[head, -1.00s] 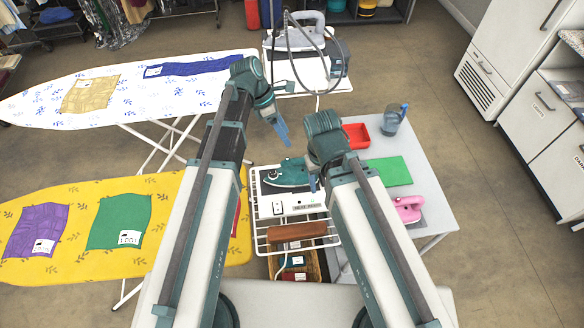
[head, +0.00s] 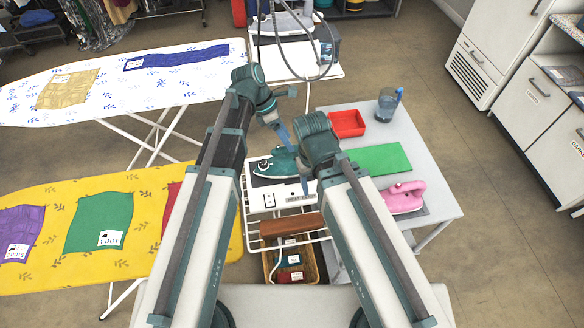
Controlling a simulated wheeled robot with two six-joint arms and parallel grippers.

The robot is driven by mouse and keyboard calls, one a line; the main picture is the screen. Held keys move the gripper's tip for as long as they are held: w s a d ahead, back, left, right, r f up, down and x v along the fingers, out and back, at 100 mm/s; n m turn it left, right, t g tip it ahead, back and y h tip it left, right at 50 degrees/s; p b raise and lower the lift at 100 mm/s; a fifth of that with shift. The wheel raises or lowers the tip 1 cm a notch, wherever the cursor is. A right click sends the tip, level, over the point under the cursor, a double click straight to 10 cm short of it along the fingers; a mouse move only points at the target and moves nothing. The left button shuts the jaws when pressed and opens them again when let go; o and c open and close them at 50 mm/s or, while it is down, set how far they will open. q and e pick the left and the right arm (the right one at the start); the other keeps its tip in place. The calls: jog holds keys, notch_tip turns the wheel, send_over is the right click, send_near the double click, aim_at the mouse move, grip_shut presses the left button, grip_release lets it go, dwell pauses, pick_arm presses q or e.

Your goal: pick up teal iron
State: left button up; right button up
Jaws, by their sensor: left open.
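A white wire rack (head: 246,215) with a wooden-topped piece (head: 291,224) sits in front of the iron. A basket (head: 271,266) stands below.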

aim_at(282, 159)
pick_arm(q)
jog(key=shift+b+x, duration=2.35)
jog(key=shift+x, duration=0.3)
jog(key=shift+s+r, duration=0.15)
grip_shut()
